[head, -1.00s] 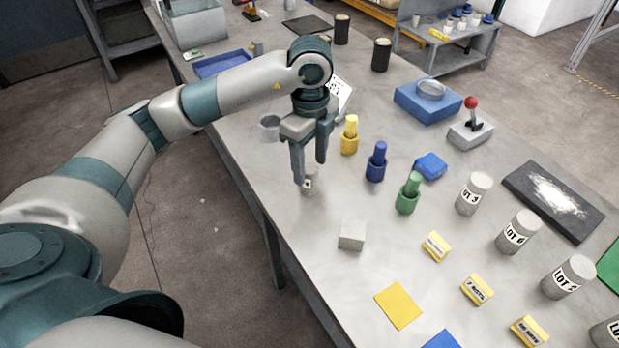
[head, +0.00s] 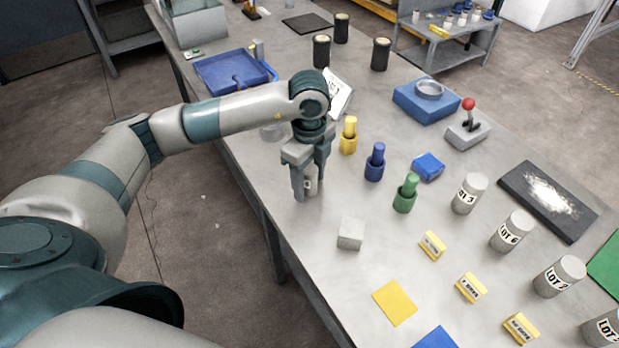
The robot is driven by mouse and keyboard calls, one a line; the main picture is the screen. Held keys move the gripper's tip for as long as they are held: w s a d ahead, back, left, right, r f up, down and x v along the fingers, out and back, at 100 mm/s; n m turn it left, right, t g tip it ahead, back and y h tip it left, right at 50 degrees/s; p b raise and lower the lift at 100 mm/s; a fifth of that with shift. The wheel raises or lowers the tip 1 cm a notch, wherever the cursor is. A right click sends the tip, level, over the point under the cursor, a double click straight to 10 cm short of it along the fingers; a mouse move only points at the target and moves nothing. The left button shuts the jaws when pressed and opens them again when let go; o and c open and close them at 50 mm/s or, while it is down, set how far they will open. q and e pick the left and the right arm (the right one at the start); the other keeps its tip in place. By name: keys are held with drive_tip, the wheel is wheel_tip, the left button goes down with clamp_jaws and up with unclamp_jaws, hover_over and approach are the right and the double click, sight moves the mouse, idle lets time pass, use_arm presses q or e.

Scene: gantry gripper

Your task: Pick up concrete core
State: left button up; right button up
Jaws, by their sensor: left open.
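A small grey cylinder with a white label, seemingly a concrete core (head: 311,186), stands on the grey table. My left gripper (head: 309,188) points down at it, open, with its fingers on either side of the cylinder. Part of the cylinder is hidden by the fingers, and I cannot tell whether they touch it. Larger grey cores labelled LOT 3 (head: 468,195), LOT 6 (head: 511,232) and LOT 9 (head: 558,277) stand to the right, with another cut off at the lower right corner. My right gripper is not in view.
A grey cube (head: 350,234) sits just in front of the gripper. Yellow (head: 348,137), blue (head: 374,163) and green (head: 405,195) plug-like pieces stand to its right. A blue tray (head: 232,70) lies behind. Yellow label blocks (head: 432,245) and a yellow square (head: 394,302) lie nearer.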

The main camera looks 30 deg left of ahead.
sight(316, 172)
use_arm(q)
drive_tip(key=shift+c, duration=0.3)
drive_tip(key=c, duration=1.2)
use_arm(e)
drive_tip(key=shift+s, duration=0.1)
use_arm(q)
drive_tip(key=shift+r, duration=0.2)
drive_tip(key=shift+c, duration=0.2)
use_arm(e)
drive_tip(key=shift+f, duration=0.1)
